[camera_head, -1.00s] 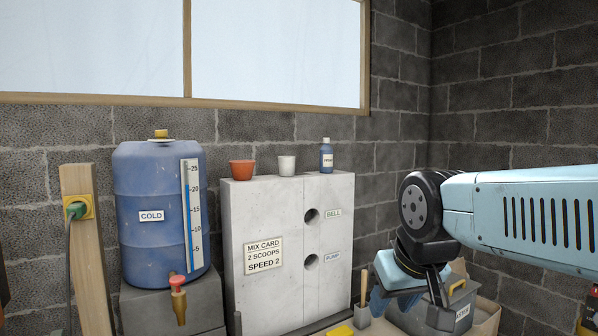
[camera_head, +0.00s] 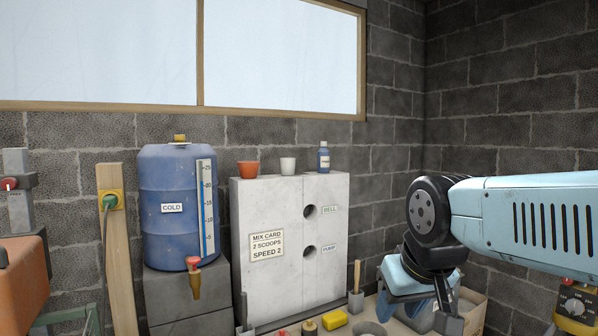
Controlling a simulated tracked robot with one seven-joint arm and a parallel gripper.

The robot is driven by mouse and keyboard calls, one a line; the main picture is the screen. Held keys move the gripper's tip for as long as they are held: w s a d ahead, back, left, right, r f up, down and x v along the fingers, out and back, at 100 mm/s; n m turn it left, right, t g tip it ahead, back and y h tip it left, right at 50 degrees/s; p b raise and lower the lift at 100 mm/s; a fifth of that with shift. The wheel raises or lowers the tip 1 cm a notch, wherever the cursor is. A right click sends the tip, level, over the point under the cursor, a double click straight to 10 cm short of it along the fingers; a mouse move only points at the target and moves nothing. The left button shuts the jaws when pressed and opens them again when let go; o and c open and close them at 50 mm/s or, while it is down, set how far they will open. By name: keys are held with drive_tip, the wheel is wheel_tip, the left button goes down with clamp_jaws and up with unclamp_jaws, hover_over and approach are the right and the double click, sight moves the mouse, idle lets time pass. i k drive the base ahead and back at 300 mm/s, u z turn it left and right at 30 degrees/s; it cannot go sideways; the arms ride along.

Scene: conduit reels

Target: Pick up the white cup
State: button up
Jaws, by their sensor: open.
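The white cup (camera_head: 288,166) stands upright on top of the pale concrete block (camera_head: 275,205), against the grey wall. An orange-red pot (camera_head: 248,168) stands to its left and a blue bottle (camera_head: 324,158) to its right, both apart from it. My gripper (camera_head: 446,318) hangs at the lower right, well below and to the right of the cup. It is open and far from the cup; its fingertips are hard to make out near the lower edge.
A blue barrel (camera_head: 178,205) marked COLD stands left of the block on a grey plinth (camera_head: 187,293). A yellow sponge-like block (camera_head: 335,319) and small items lie below in front. Orange equipment (camera_head: 22,285) is at the far left. The air before the block is clear.

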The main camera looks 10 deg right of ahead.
sight(287, 164)
drive_tip(key=u, duration=0.2)
drive_tip(key=i, duration=0.85)
drive_tip(key=z, duration=0.1)
